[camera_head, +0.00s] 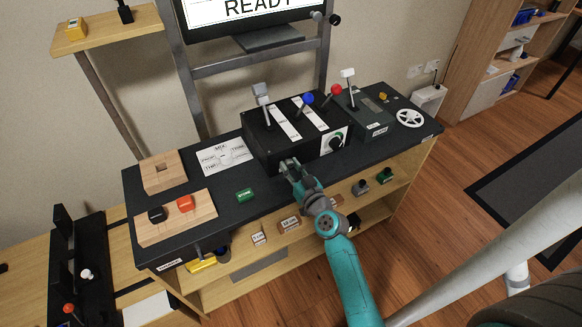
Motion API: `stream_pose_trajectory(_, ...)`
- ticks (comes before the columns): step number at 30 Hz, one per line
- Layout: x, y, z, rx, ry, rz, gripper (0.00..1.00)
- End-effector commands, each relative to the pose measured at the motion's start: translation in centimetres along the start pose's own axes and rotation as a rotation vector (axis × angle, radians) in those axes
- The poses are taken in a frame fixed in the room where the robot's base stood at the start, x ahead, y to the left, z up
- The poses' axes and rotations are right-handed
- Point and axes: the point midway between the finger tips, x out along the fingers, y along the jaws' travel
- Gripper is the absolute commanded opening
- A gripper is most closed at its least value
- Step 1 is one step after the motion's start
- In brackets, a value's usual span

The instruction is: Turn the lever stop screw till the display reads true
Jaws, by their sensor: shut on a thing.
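A black lever box (262,138) stands on the dark worktop, with a grey-handled lever (261,93), a blue-knobbed lever (307,99) and a red-knobbed lever (335,90). My gripper (287,164) is at the lower front face of this box, left of a dark round knob (337,142) on a white plate. Its fingers are shut on a small part there, seemingly the lever stop screw, which the fingers hide. The display (255,18) above shows "READY" in dark letters on white; its top is cut off by the picture edge.
Right of the box are a grey lever unit (365,118) and a white handwheel (410,117). A shelf with small blocks is below. Worktop around the green block is free.

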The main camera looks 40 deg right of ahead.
Motion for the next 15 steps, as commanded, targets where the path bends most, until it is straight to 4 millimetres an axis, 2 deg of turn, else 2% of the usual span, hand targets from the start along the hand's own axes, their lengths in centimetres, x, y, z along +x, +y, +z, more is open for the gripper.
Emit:
stream_pose_trajectory(8, 0.02, -0.01, -0.01, 0.123, 0.000, -0.001, 0.00)
stream_pose_trajectory(15, 0.02, -0.05, -0.02, 0.329, 0.000, -0.001, 0.00)
